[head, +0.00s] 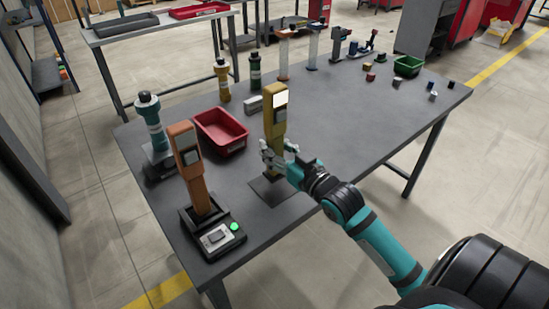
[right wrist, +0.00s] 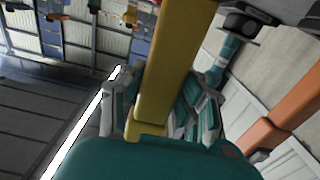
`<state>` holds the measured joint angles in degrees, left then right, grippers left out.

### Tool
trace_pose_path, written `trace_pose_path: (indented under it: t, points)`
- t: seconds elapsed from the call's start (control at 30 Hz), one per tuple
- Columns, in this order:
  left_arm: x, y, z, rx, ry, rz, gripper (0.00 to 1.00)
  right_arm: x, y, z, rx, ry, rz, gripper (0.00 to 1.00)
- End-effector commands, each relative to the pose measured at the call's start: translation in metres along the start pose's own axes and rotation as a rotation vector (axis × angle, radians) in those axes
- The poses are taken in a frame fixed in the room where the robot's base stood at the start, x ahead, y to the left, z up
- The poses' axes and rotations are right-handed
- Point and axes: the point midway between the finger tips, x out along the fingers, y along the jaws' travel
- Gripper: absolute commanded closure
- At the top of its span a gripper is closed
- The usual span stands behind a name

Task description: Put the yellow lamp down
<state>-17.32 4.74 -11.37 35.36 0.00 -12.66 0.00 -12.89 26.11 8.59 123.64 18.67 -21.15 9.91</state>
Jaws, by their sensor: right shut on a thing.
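The yellow lamp (head: 275,120) stands upright above the near middle of the dark table (head: 345,120), with a pale lit panel near its top. My right gripper (head: 277,156) is shut around its lower post. In the right wrist view the yellow post (right wrist: 178,65) runs between my fingers (right wrist: 155,115). A dark flat patch (head: 274,188) lies on the table just below the lamp. I cannot tell whether it is a base plate or a shadow, or whether the lamp's bottom touches the table. My left gripper is not in view.
An orange lamp (head: 190,168) on a dark base with a green button stands front left. A red bin (head: 221,132), a teal torch-like object (head: 151,120) and a small grey block (head: 253,105) are near. A green bin (head: 408,66) is far right. The table right of my gripper is clear.

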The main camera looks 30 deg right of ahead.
Motion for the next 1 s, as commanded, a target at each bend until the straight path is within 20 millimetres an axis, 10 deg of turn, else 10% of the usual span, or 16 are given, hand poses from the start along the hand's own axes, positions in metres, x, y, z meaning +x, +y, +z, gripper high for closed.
trace_pose_path:
  t: [0.67,0.7,1.0]
  points:
    - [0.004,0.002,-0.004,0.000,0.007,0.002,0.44,0.001,0.000,0.038,-0.001,0.001,-0.001,1.00]
    - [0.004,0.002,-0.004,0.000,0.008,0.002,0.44,0.001,0.000,0.038,0.000,-0.001,-0.001,0.64]
    - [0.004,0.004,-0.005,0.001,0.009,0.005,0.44,0.001,0.000,0.038,0.000,-0.001,-0.001,0.44]
